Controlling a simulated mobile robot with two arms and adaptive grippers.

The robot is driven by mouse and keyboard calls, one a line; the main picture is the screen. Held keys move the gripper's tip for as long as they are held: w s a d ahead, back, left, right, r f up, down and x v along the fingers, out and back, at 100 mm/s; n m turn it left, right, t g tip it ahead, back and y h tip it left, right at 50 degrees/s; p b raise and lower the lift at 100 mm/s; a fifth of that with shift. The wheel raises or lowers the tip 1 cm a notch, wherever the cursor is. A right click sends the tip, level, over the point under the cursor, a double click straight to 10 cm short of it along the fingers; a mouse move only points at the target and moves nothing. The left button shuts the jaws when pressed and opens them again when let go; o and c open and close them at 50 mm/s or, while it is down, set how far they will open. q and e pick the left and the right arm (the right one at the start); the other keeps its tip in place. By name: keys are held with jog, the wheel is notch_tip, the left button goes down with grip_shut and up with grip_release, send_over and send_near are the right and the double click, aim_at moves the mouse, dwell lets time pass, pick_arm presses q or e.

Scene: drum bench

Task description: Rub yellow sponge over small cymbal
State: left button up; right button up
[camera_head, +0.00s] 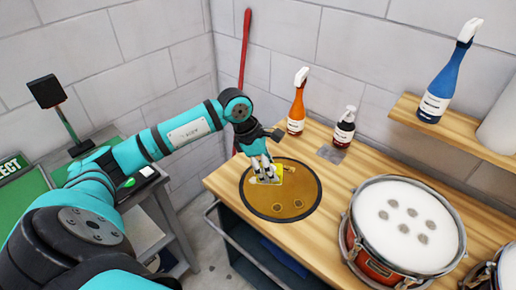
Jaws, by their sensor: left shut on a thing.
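The small cymbal (300,193) looks like a golden-brown disc with a dark rim, lying flat near the left end of the wooden bench. Several round spots show on its face. My left gripper (263,175), on the teal arm from the left, points down over the cymbal's upper left part. It is shut on the yellow sponge (276,175), which is partly hidden by the fingers. The sponge is at the cymbal's surface; I cannot tell whether it touches. My right gripper is not in view.
A red drum (404,228) with grey-spotted white head stands right of the cymbal. An orange spray bottle (297,108) and a dark bottle (344,128) stand behind. A blue spray bottle (446,80) is on a shelf (450,143). A red pole (245,50) leans in the corner.

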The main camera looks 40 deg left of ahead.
pick_arm(q)
jog(key=shift+s+d+r+m, duration=0.25)
jog(key=shift+d+r+m, duration=0.2)
jog(key=shift+m, duration=0.05)
jog(key=shift+d+f+p, duration=0.15)
jog(key=shift+d+p, duration=0.05)
jog(key=shift+p, duration=0.1)
notch_tip(320, 180, down, 2)
jog(key=shift+s+b, duration=0.1)
jog(key=shift+b, duration=0.45)
jog(key=shift+f+b, duration=0.35)
jog(key=shift+f, duration=0.7)
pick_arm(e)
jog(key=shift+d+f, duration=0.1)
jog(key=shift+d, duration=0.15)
